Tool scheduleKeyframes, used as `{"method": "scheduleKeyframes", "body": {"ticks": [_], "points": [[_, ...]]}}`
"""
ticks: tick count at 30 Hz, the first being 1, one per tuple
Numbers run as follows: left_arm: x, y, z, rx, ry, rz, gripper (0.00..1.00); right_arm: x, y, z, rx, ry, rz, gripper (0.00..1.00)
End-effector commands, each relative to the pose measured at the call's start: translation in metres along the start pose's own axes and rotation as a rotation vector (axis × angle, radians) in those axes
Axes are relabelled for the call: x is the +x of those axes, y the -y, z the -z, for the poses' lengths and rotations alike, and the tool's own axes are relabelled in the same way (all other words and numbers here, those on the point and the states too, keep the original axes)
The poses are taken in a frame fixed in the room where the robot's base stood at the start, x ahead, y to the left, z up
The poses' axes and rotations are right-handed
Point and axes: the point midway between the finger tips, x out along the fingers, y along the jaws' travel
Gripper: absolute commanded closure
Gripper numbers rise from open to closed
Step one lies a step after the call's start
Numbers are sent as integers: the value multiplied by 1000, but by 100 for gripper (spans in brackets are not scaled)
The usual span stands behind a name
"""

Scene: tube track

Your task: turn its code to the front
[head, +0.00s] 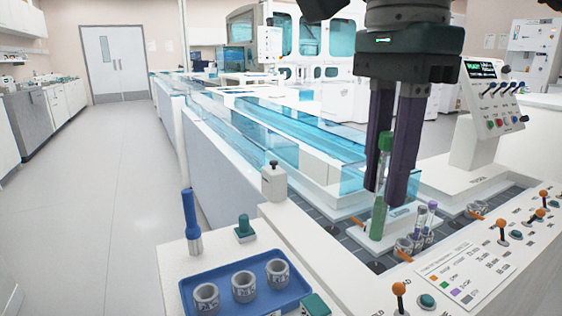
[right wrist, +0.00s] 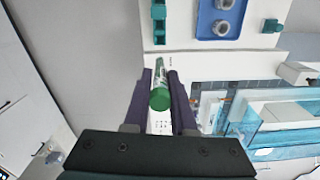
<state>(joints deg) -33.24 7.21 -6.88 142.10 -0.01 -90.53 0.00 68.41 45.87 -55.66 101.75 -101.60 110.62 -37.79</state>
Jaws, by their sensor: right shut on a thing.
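My right gripper (head: 383,196) comes down from the top in the head view, its two dark purple fingers shut on a green-capped tube (head: 378,220). The tube stands roughly upright, its cap between the fingers and its green lower part showing below the fingertips. In the right wrist view the tube (right wrist: 160,97) lies between the fingers of the gripper (right wrist: 160,76), with a pale patch on its side. I cannot make out a code on it. My left gripper is not in view.
Purple-capped tubes (head: 429,217) stand in holders right of the held tube. A blue tray (head: 222,282) with three grey ring holders is at the lower left. Clear blue track covers (head: 285,130) run behind. Orange-knobbed levers (head: 502,224) line the right panel. A screen unit (head: 481,70) stands behind.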

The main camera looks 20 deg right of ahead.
Motion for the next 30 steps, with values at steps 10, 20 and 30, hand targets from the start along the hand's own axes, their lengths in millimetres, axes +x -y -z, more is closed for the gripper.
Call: {"method": "scheduleKeyframes", "body": {"ticks": [10,20,30], "points": [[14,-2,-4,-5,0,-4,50,17,0,0,0,0,0,100],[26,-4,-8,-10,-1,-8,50,32,0,0,0,0,0,100],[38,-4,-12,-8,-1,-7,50,47,0,0,0,-1,0,100]]}}
